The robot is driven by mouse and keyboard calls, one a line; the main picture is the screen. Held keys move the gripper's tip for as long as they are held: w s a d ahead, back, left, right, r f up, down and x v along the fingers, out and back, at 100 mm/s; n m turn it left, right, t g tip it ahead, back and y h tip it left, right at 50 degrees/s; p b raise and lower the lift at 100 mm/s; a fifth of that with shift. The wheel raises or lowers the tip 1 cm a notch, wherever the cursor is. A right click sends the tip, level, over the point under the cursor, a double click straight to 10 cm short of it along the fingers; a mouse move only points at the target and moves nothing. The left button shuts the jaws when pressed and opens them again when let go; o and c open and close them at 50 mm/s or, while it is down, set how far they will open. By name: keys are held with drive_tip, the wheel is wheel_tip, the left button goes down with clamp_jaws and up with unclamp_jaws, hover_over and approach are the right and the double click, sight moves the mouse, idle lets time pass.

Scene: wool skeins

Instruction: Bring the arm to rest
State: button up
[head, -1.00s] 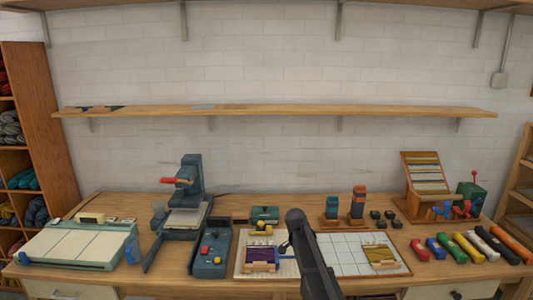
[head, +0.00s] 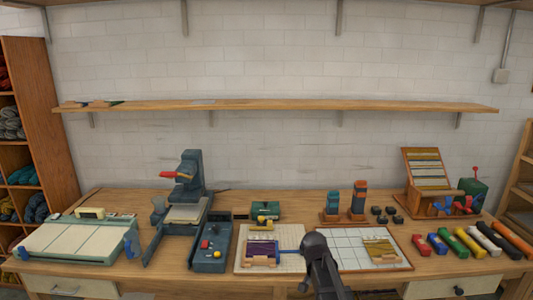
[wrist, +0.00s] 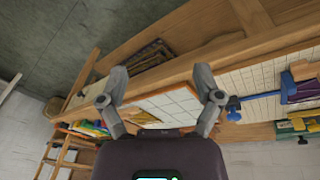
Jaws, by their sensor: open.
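My arm (head: 322,262) rises from the bottom edge of the head view, right of centre, in front of the tiled boards on the bench. Its dark upper joint hides part of the seam between the boards. My gripper (wrist: 161,82) shows in the wrist view with its two grey fingers spread wide apart. Nothing is between the fingers. The wrist view is tilted, and the bench edge and a white gridded board (wrist: 180,97) lie beyond the fingers. I cannot make out the fingers in the head view.
A purple woven piece (head: 262,250) and a yellow one (head: 379,248) lie on the boards. A blue rod (head: 290,252) lies beside my arm. A dark press (head: 189,180) and a control box (head: 210,250) stand left. The wall shelf (head: 300,108) is mostly empty.

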drive_tip(key=s+f+n+y+b, duration=0.2)
drive_tip(key=s+n, duration=0.4)
drive_tip(key=s, duration=0.8)
drive_tip(key=shift+s+a+f+n+g, duration=0.25)
drive_tip(key=shift+f+n+g, duration=0.15)
drive_tip(key=shift+f, duration=0.15)
